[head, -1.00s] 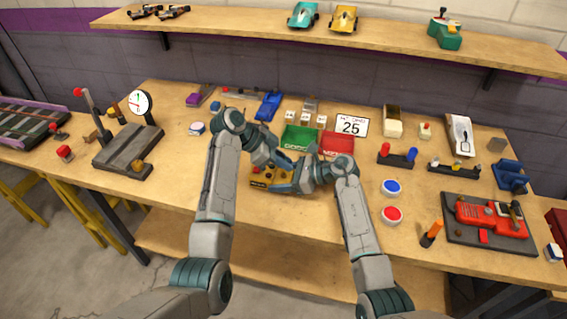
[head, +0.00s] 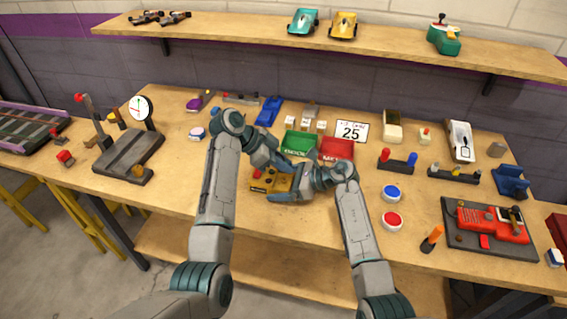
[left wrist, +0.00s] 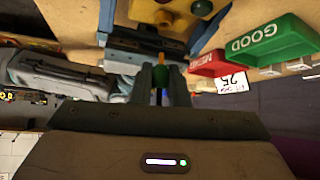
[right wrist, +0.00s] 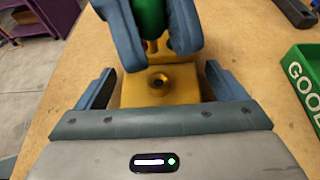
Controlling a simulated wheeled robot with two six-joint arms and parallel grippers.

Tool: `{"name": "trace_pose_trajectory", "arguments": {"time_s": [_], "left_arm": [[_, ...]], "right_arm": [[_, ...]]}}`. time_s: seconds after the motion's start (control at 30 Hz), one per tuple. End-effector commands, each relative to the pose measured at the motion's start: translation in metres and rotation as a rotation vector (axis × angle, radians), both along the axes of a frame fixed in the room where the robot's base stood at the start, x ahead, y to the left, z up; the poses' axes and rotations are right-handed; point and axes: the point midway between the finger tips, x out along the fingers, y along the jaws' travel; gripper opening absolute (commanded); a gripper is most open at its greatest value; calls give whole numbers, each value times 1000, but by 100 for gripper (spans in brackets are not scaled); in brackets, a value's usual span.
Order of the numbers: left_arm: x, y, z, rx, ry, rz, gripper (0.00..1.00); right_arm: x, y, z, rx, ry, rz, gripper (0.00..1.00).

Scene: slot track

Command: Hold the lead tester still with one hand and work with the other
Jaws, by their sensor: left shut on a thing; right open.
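My left gripper (left wrist: 160,82) is shut on a slim green piece (left wrist: 176,76) with an orange tip. The right wrist view shows this green piece (right wrist: 151,14) between the left fingers, above the yellow block. My right gripper (right wrist: 160,88) is open, its fingers on either side of the block; whether they touch it is unclear.
A green GOOD tray (head: 298,146) and a red tray (head: 336,150) stand just behind the tester. A card reading 25 (head: 352,131) stands behind them. Blue (head: 391,193) and red (head: 392,220) buttons lie to the right. The bench front-left of the tester is clear.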

Motion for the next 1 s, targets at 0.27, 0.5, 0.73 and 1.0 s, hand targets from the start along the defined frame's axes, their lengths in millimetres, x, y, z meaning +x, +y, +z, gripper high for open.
{"name": "trace_pose_trajectory", "arguments": {"time_s": [0.27, 0.5, 0.73, 1.0], "left_arm": [[0, 0, 0, 0, 0, 0, 0], [0, 0, 0, 0, 0, 0, 0], [0, 0, 0, 0, 0, 0, 0], [0, 0, 0, 0, 0, 0, 0]], "right_arm": [[-4, -17, 6, -2, -1, -1, 91], [-18, -63, 25, -4, -2, -2, 91], [-28, -96, 41, -2, -1, -1, 91], [-32, -106, 46, 0, 1, 0, 91]]}}
